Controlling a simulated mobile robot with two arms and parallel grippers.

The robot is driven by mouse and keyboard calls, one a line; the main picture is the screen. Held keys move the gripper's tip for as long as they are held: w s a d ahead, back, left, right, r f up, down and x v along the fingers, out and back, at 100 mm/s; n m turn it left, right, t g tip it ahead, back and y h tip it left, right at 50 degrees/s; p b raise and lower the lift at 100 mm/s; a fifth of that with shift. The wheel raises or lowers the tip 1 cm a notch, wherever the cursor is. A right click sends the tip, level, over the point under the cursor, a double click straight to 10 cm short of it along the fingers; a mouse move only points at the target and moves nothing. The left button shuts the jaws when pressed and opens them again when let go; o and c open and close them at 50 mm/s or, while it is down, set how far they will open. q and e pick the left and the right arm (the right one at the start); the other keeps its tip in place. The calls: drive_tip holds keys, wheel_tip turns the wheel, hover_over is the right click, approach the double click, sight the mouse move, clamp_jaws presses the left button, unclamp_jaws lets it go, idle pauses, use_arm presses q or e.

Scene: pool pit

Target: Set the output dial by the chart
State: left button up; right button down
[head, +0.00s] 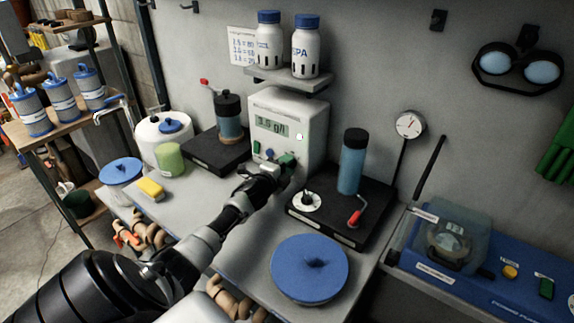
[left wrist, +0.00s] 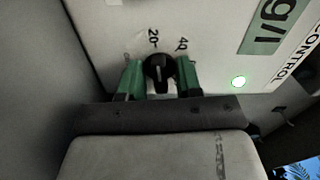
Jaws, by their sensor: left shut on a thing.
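The white control box (head: 310,117) stands against the wall, its display (head: 271,127) reading what looks like 3.5 g/l. Its black output dial (left wrist: 158,72) shows in the left wrist view, with marks 20 and 40 above it. A pale line on the knob points roughly upward; its exact setting is hard to tell. My left gripper (head: 286,163) is shut on the dial, with green fingertips (left wrist: 159,79) on either side of it. The chart (head: 242,45) hangs on the wall, partly hidden by a bottle; its handwritten rows are too small to read surely. My right gripper is out of view.
Two white bottles (head: 306,54) stand on a small shelf above the box. Black stands with dark-capped cylinders flank it, the right cylinder (head: 352,162) close to my gripper. A blue lid (head: 309,269) and a yellow sponge (head: 151,188) lie on the bench.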

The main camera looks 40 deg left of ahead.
use_arm(q)
drive_tip(key=shift+n, duration=0.5)
drive_tip(key=o, duration=0.6)
drive_tip(key=shift+c, duration=0.2)
drive_tip(key=s, duration=0.7)
drive_tip(key=s+d, duration=0.1)
drive_tip(key=s, duration=0.3)
drive_tip(key=shift+b, duration=0.4)
drive_tip(key=shift+w, duration=0.1)
